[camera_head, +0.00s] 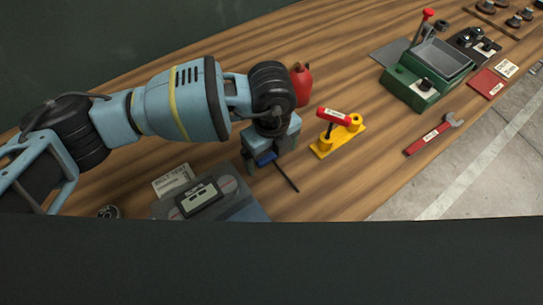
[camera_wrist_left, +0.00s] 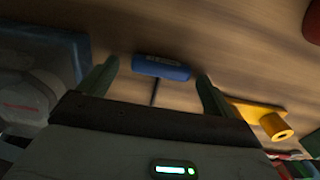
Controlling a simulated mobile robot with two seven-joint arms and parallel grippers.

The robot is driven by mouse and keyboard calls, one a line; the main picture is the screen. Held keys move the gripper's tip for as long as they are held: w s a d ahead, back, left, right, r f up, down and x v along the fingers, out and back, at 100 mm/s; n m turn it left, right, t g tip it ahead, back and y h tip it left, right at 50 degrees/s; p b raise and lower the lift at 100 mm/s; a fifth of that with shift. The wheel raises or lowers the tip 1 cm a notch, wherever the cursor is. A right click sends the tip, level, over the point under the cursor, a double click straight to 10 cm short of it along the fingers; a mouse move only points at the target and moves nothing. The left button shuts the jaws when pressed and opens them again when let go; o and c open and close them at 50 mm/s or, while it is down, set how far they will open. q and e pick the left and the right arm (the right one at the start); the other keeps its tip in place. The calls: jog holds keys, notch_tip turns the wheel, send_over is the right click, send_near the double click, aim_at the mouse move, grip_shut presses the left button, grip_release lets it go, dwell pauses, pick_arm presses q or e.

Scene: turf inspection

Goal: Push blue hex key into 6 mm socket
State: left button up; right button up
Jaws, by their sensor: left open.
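The blue hex key has a blue handle (camera_head: 265,158) and a thin dark shaft that slants down to the right over the table in the head view. My left gripper (camera_head: 264,163) is open with its fingers around the blue handle. In the left wrist view the blue handle (camera_wrist_left: 161,67) lies between the two fingertips, with small gaps at both ends. The yellow socket block (camera_head: 325,147) stands to the right of the gripper, with a red-handled key (camera_head: 333,116) at it. The yellow block (camera_wrist_left: 262,112) also shows at the right of the wrist view. Socket sizes are not readable.
A red can (camera_head: 301,84) stands behind the gripper. A grey mat with a dark device (camera_head: 200,196) lies at lower left. A red wrench (camera_head: 433,134) and a green machine (camera_head: 413,90) are to the right. Bare wood lies in front of the yellow block.

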aim_at(275, 162)
pick_arm(q)
jog(key=c, duration=1.1)
jog(key=shift+r, duration=0.1)
jog(key=shift+r, duration=0.5)
jog(key=shift+s+d+r, duration=0.2)
jog(key=shift+r, duration=0.45)
jog(key=shift+s+d+r, duration=0.15)
jog(key=shift+s+r, duration=0.05)
jog(key=shift+r, duration=0.4)
jog(key=s+d, duration=0.3)
jog(key=s+d+r, duration=0.1)
jog(key=s+d, duration=0.2)
jog(key=s, duration=0.1)
jog(key=s+d, duration=0.3)
jog(key=s, duration=0.1)
jog(key=shift+s+d+r, duration=0.15)
jog(key=shift+s+d, duration=0.1)
